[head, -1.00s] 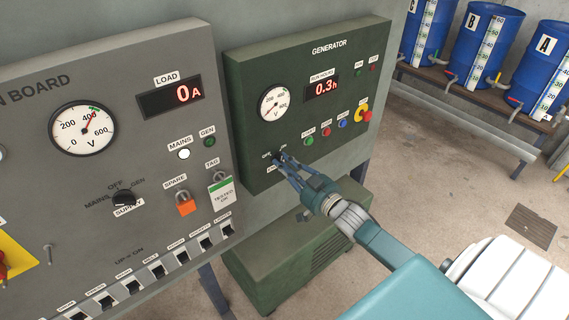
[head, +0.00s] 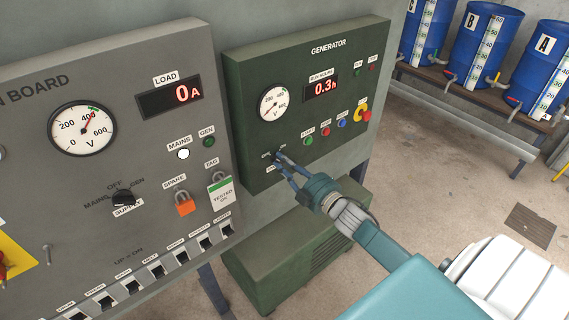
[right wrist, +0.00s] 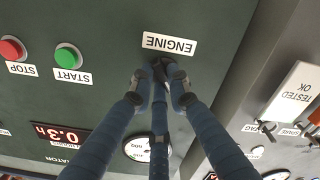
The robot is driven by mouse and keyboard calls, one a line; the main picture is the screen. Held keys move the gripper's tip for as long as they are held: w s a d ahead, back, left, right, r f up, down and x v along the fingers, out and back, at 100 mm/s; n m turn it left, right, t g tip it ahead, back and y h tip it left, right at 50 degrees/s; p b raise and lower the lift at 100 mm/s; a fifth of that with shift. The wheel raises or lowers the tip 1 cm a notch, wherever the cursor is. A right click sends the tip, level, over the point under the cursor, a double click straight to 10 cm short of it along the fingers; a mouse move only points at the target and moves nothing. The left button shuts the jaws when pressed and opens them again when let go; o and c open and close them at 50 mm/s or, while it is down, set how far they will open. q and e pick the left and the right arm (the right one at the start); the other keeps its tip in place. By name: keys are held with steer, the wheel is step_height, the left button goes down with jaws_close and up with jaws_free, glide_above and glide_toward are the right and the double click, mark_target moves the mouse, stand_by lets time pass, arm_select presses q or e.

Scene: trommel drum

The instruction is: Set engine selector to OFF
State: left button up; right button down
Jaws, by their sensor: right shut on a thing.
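The engine selector is a small dark knob on the green generator panel (head: 240,95), below its round voltmeter. In the right wrist view the knob (right wrist: 160,68) shows between my fingertips, under the upside-down ENGINE label (right wrist: 170,43). My right gripper (head: 279,157) reaches it from the lower right and is shut on it; it also shows in the right wrist view (right wrist: 162,80). The fingers hide most of the knob, so I cannot read which mark it points to. My left gripper is not in view.
Start, stop and other buttons (head: 308,140) sit right of the selector. The run-hours display (head: 321,88) reads 0.3 h. The grey main board (head: 100,150) with switches and a padlock stands to the left. A green cabinet (head: 290,255) is below.

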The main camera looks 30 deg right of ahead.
steer(key=shift+n, duration=0.6)
steer(key=c, duration=1.7)
jaws_free()
steer(key=shift+o, duration=0.2)
steer(key=shift+s, duration=0.1)
steer(key=s, duration=1.2)
steer(key=shift+d, duration=0.45)
steer(key=shift+w, duration=0.1)
